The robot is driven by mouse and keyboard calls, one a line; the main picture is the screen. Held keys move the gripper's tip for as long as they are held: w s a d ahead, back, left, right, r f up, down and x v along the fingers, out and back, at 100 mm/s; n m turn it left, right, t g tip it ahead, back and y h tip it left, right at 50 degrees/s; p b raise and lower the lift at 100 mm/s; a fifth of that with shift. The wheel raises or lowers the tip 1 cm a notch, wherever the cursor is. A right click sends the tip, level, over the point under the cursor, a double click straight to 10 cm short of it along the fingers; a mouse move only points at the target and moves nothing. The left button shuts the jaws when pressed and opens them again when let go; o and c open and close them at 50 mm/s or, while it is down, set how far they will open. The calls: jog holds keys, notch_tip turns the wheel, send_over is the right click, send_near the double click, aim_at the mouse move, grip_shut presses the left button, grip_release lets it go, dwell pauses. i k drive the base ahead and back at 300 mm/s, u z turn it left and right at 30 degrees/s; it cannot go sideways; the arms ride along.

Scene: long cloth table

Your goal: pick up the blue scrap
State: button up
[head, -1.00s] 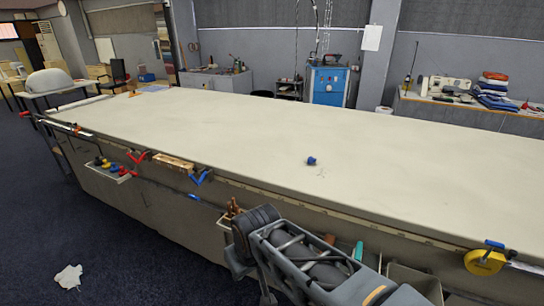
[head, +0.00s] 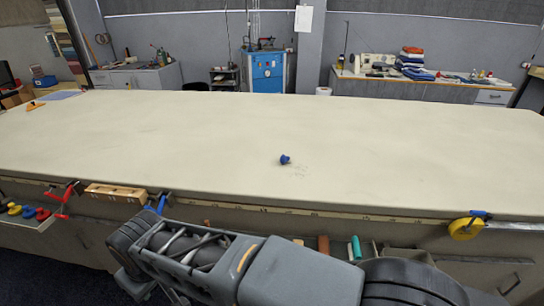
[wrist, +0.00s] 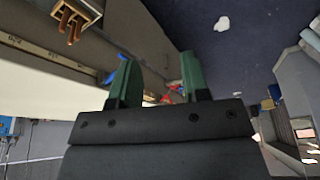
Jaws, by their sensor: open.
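The blue scrap (head: 285,159) is a small crumpled piece lying on the cream cloth table (head: 180,130), near the middle of its top in the head view. My gripper shows in the wrist view (wrist: 158,80) with its two green fingers apart and nothing between them. It is off the table's near side, well apart from the scrap. The scrap is not visible in the wrist view. In the head view my arm crosses the lower part of the picture, in front of the table's edge.
Along the table's near edge hang red clamps (head: 62,198), a wooden block (head: 115,192) and a yellow tape measure (head: 466,228). A blue machine (head: 266,70) and a side bench (head: 430,90) stand behind. The tabletop around the scrap is clear.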

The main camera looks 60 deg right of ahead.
aim_at(283, 159)
jog(key=z, duration=0.45)
jog(key=i, duration=1)
jog(key=z, duration=0.65)
